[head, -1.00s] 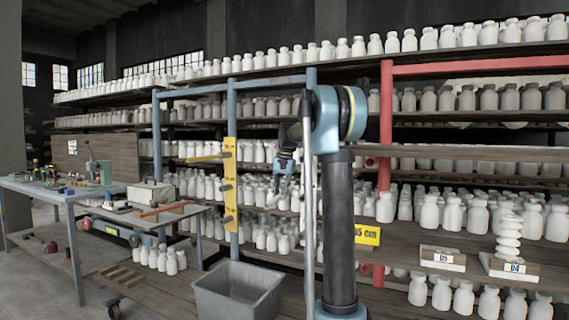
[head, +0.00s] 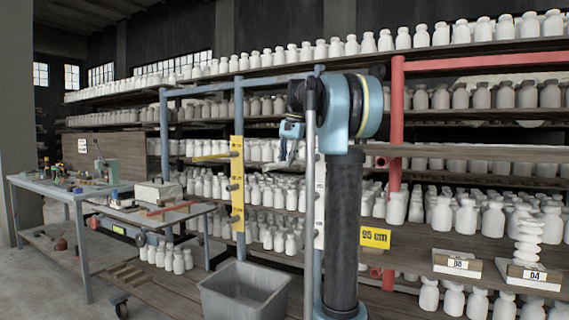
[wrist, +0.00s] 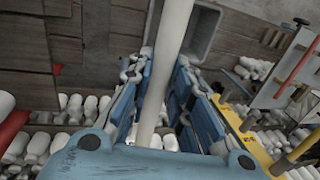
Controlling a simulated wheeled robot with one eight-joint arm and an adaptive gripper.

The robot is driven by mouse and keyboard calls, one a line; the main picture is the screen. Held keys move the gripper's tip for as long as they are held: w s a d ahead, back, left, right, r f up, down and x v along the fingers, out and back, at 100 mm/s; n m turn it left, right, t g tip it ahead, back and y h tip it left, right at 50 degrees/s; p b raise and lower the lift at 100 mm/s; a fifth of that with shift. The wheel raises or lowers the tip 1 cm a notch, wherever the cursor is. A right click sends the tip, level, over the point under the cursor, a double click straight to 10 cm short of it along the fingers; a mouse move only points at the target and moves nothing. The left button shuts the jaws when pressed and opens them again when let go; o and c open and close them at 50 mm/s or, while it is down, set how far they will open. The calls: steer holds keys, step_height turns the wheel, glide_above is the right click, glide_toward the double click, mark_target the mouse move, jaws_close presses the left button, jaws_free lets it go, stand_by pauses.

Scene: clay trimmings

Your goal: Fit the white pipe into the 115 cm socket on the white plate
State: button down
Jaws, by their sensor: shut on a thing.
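My gripper (wrist: 158,90) is blue and shut on the white pipe (wrist: 172,40), which runs lengthwise between the fingers in the wrist view. In the head view my gripper (head: 291,130) hangs left of my arm's upper joint, in front of the shelves. The pipe is hard to tell from the white jars there. The white plate (head: 319,205) is a narrow upright strip with dark marks, partly hidden by my arm and a grey pole. Its 115 cm socket cannot be made out. My gripper appears apart from the plate.
A yellow plate (head: 237,185) with pegs and a yellow rod jutting left stands left of the white plate. A grey bin (head: 245,290) is below. A yellow "95 cm" sign (head: 375,237), a red post (head: 396,130) and jar-filled shelves are around. A workbench (head: 60,190) stands left.

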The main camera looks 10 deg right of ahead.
steer(key=shift+w+d, duration=0.85)
steer(key=shift+w, duration=0.3)
steer(key=shift+w+d, duration=0.8)
steer(key=shift+w, duration=0.35)
steer(key=shift+w+d+r, duration=0.1)
steer(key=shift+w+d, duration=0.9)
steer(key=shift+w, duration=0.35)
steer(key=shift+w+d+f, duration=0.1)
steer(key=shift+w+d, duration=0.85)
steer(key=shift+w, duration=0.35)
steer(key=shift+w+d+r, duration=0.1)
steer(key=shift+w+d, duration=0.9)
steer(key=shift+w, duration=0.35)
stand_by(1.4)
steer(key=c, duration=1.4)
jaws_free()
